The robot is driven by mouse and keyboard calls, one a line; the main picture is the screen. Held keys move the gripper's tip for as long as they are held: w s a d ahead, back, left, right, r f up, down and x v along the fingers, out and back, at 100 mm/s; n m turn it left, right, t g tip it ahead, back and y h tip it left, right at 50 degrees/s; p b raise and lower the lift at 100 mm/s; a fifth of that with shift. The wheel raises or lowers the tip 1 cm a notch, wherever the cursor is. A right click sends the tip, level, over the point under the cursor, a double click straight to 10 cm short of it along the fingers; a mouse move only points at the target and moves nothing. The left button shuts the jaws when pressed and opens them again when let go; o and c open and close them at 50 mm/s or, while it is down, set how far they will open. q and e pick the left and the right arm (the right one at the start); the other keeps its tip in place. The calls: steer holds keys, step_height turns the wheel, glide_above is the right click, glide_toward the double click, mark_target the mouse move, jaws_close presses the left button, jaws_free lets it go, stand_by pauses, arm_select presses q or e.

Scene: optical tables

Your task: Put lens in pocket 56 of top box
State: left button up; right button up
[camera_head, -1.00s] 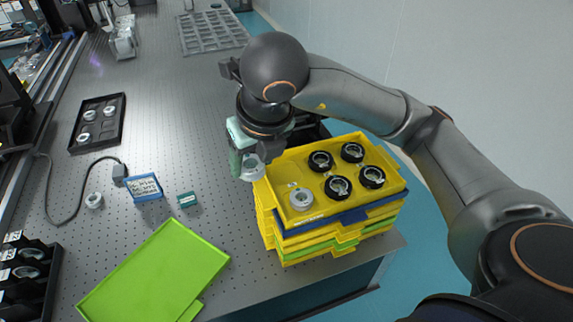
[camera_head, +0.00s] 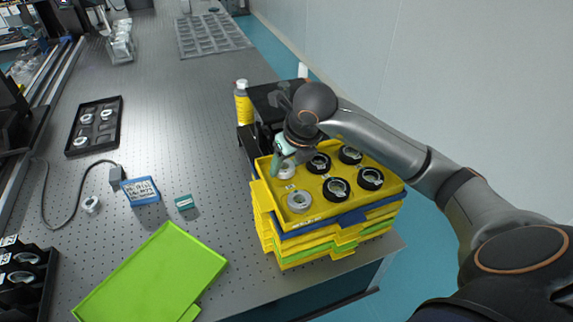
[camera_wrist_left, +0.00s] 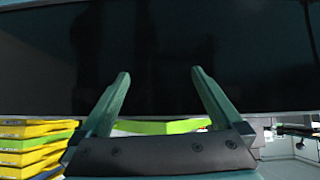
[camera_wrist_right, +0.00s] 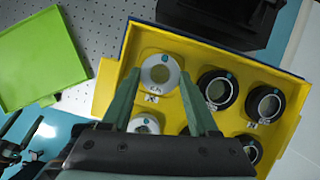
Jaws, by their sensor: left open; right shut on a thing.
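My right gripper (camera_head: 284,156) is over the back left corner of the yellow top box (camera_head: 312,211). It is shut on a pale ring-shaped lens (camera_head: 287,171), at the back left pocket. In the right wrist view the lens (camera_wrist_right: 160,72) is between the fingertips (camera_wrist_right: 159,66). I cannot tell whether it touches the pocket floor, and the pocket labels are too small to read. A second pale lens (camera_head: 300,201) sits in the front left pocket. Several black-rimmed lenses (camera_head: 336,188) fill the other visible pockets. My left gripper (camera_wrist_left: 160,75) is open and empty, facing a dark surface.
The top box rests on a stack of yellow, blue and green boxes. A green tray (camera_head: 155,275) lies left of it. A yellow bottle (camera_head: 243,105) and dark equipment (camera_head: 270,102) stand behind it.

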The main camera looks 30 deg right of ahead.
steer(key=shift+f, duration=0.6)
steer(key=o, duration=1.4)
steer(key=shift+f, duration=0.1)
steer(key=shift+c, duration=0.2)
steer(key=v, duration=1.2)
